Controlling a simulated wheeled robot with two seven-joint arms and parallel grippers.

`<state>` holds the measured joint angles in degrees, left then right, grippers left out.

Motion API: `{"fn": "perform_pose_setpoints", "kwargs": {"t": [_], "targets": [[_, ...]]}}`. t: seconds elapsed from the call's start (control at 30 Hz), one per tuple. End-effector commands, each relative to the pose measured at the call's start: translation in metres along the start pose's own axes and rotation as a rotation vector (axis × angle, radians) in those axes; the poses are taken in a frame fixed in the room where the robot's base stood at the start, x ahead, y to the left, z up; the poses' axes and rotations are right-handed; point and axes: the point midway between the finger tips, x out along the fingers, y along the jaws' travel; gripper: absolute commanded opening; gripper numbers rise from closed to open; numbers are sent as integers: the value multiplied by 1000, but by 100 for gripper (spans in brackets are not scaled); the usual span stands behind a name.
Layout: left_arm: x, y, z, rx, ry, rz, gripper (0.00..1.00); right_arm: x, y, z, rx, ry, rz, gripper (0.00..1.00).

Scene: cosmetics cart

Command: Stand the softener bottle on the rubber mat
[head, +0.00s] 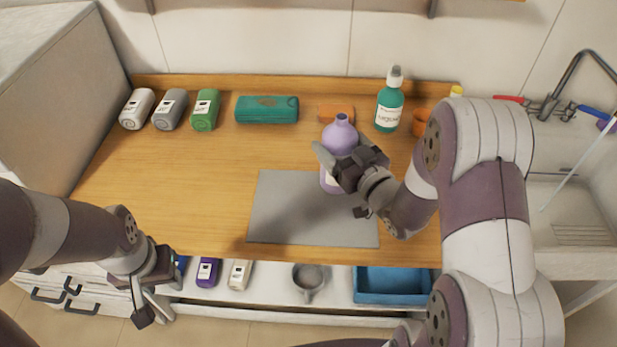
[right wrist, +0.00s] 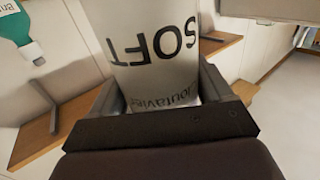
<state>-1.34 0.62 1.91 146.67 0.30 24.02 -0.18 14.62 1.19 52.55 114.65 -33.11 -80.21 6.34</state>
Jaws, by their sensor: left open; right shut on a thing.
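The softener bottle (head: 341,137) is lilac and looks roughly upright at the back right part of the grey rubber mat (head: 285,222). My right gripper (head: 342,182) is shut around its body and hides much of its lower part. In the right wrist view the bottle's pale label (right wrist: 155,60) reads "SOFT" between the jaws. A dark shadow lies on the mat beside it; I cannot tell whether its base touches the mat. My left gripper (head: 152,300) is open and empty, in front of the counter's left front edge.
White, grey and green bottles (head: 204,110) lie at the back left. A teal case (head: 267,110), an orange block (head: 336,113), a green spray bottle (head: 389,105) and an orange cup (head: 422,121) line the back. The left counter is clear. A lower shelf holds a mug (head: 307,279) and a blue tray (head: 392,300).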

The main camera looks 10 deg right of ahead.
Motion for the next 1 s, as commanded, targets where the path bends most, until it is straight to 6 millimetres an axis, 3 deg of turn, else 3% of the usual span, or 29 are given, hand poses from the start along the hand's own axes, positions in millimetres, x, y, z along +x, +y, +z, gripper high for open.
{"fn": "perform_pose_setpoints", "kwargs": {"t": [0.1, 0.2, 0.5, 0.87, 0.9, 0.93, 1.0], "targets": [[-5, 0, -1, 0, 0, 0, 43, 9, -30, 17, 1, -3, -7, 49], [-5, 0, -1, 0, 0, 0, 43, 14, -42, 25, 1, 0, -3, 49], [-6, 0, -1, 0, 0, 0, 43, 15, -45, 67, -1, 0, 2, 49], [-1, 0, 0, 0, 0, 0, 43, 15, -45, 73, -1, 1, 2, 49], [-2, 0, 0, 0, 0, 0, 43, 15, -45, 72, -1, 1, 2, 86], [-3, 0, 0, 0, 0, 0, 43, 15, -45, 72, -1, 1, 2, 95], [-3, 0, 0, 0, 0, 0, 43, 15, -45, 72, -1, 1, 2, 100]]}}
